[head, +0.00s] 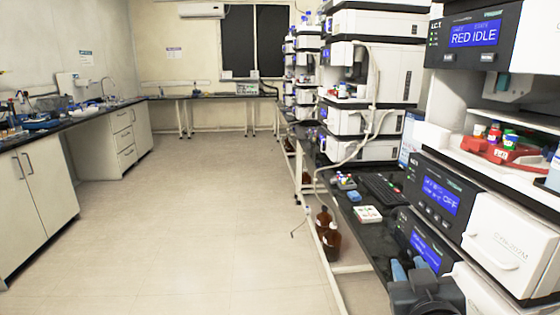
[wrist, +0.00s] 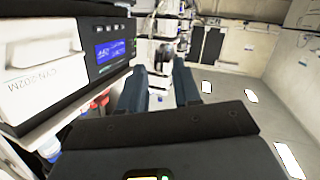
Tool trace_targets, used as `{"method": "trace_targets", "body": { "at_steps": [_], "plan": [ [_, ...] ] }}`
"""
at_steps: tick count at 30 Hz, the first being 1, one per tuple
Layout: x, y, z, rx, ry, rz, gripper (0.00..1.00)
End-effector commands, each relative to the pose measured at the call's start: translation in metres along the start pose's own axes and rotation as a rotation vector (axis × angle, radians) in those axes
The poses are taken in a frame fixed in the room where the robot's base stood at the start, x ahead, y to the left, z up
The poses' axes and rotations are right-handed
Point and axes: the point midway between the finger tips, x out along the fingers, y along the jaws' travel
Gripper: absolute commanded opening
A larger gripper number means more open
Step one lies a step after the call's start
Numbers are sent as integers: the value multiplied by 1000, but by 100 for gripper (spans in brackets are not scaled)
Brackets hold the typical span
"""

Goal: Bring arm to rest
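My gripper (head: 411,270) shows low at the right in the head view, its blue-grey fingers close in front of the lower unit of the near column stack (head: 441,195). In the wrist view, the two dark fingers of my gripper (wrist: 159,78) stand apart with a clear gap between them. Nothing is held between them. The near stack's white unit with a blue display (wrist: 112,50) is close on the left in the wrist view. I cannot tell whether my arm touches it.
A black bench (head: 377,235) runs along the right with a keyboard (head: 381,188), a white tray of vials (head: 367,214) and more stacks. Brown bottles (head: 332,243) stand below it. A red vial rack (head: 496,148) sits in the near stack. The floor (head: 185,225) is clear.

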Motion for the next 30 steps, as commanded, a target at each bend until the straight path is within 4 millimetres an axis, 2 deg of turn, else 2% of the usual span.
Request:
{"method": "trace_targets", "body": {
  "at_steps": [1,6,12,15,22,30],
  "plan": [
    [-15,-5,22,2,-13,-21,32],
    [-67,-14,73,21,-21,-84,32],
    [-134,-18,118,54,-32,-143,32],
    [-170,-16,135,72,-36,-165,32],
    [-252,-5,158,118,-50,-202,32],
    [-343,18,159,169,-63,-216,32]
  ]
}}
